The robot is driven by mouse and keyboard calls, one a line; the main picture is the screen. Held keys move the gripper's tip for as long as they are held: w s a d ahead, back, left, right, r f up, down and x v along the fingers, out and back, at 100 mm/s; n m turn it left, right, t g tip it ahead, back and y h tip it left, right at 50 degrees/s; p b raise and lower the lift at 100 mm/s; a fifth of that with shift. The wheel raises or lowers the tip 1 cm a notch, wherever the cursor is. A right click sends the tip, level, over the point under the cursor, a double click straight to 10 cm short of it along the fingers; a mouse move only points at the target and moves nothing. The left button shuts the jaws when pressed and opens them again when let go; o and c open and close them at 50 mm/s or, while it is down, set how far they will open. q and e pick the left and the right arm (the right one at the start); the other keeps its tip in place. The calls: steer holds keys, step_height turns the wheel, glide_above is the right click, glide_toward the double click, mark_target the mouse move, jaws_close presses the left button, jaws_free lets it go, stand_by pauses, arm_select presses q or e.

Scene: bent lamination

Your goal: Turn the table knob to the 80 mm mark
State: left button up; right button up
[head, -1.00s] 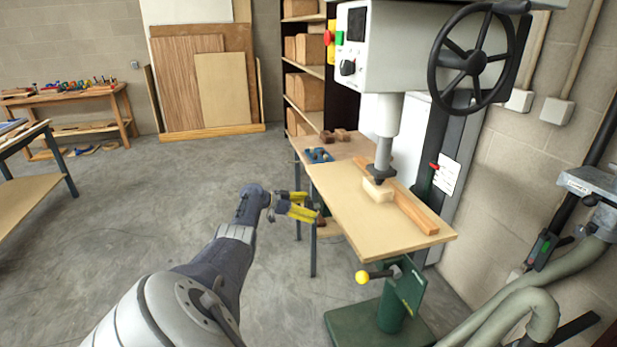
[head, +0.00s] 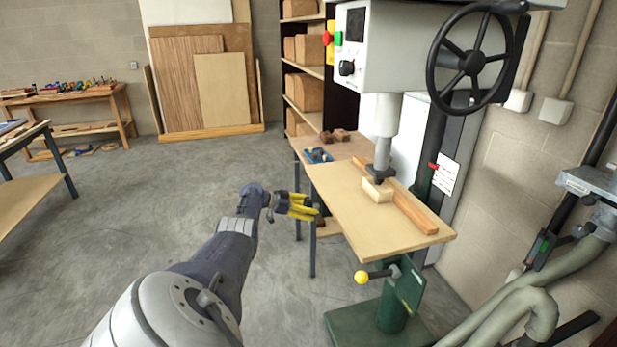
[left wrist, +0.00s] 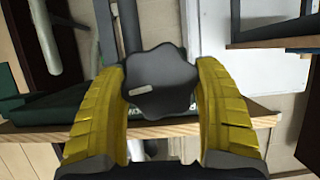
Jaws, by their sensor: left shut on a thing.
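The table knob (left wrist: 162,82) is dark grey and lobed, with a short pale pointer line on the left of its face. In the left wrist view it sits between the two yellow fingers of my left gripper (left wrist: 160,95), which is shut on it. In the head view my left gripper (head: 308,206) is at the left edge of the machine's wooden table (head: 348,205). There the knob is mostly hidden by the fingers. No readable 80 mm mark shows in either view. My right gripper is not in view.
A pale wood block (head: 377,191) lies on the table under the spindle, against a long wooden fence (head: 412,212). A yellow-ended lever (head: 362,278) sticks out below the table. A shelf with brown blocks (head: 304,92) stands behind.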

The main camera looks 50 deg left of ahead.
arm_select(q)
steer(key=shift+a+r+n, duration=0.15)
steer(key=shift+a+n, duration=0.05)
steer(key=shift+n, duration=0.1)
stand_by(0.4)
steer(key=o, duration=0.9)
steer(key=shift+s, duration=0.15)
steer(key=o, duration=0.3)
steer(key=shift+d, duration=0.15)
steer(key=shift+o, duration=0.2)
steer(key=v, duration=1.2)
steer(key=shift+a, duration=0.2)
